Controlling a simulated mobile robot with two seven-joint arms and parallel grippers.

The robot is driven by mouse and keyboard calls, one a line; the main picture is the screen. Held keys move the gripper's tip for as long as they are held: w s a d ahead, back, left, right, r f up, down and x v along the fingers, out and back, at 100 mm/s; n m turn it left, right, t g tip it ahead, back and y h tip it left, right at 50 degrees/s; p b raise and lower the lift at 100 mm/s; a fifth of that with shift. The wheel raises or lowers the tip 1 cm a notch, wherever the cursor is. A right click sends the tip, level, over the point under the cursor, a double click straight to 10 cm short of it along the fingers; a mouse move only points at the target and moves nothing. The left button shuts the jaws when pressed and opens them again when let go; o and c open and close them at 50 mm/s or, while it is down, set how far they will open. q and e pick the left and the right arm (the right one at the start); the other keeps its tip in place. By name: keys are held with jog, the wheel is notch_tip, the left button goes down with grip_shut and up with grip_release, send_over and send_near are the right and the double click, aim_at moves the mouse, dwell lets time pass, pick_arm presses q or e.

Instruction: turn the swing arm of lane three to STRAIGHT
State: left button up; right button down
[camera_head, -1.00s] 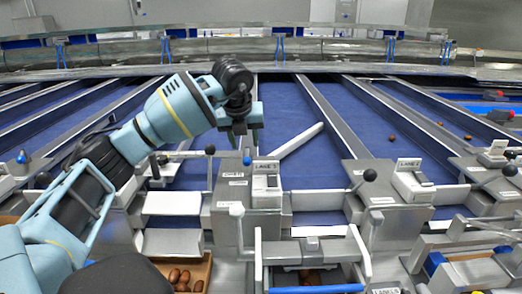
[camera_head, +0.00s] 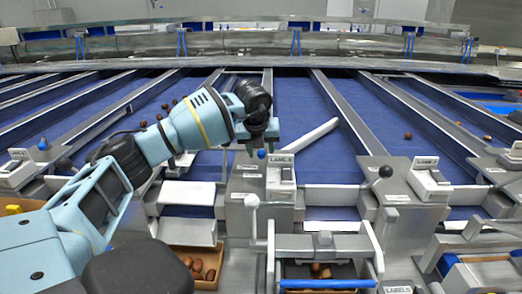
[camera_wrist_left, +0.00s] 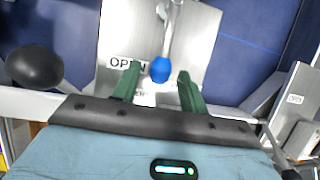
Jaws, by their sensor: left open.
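The lane three station (camera_head: 247,185) is a grey box with a "LANE 3" label and a white block on top. A pale diagonal bar, which looks like its swing arm (camera_head: 310,136), slants across the blue belt behind it. A blue knob (camera_head: 262,154) stands on the station. In the left wrist view the blue knob (camera_wrist_left: 160,69) sits on a metal rod beside an "OPEN" label (camera_wrist_left: 127,62). My left gripper (camera_head: 262,143) is open just over the knob; its green fingers (camera_wrist_left: 157,88) lie either side of it, apart from it. My right gripper is out of view.
A black ball handle (camera_wrist_left: 34,67) is left of the fingers in the left wrist view. Another station (camera_head: 405,190) with a black knob stands to the right. A wooden bin of dates (camera_head: 205,252) and a blue-handled drawer (camera_head: 325,283) are in front.

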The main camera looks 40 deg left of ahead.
pick_arm(q)
grip_shut()
dwell(0.3)
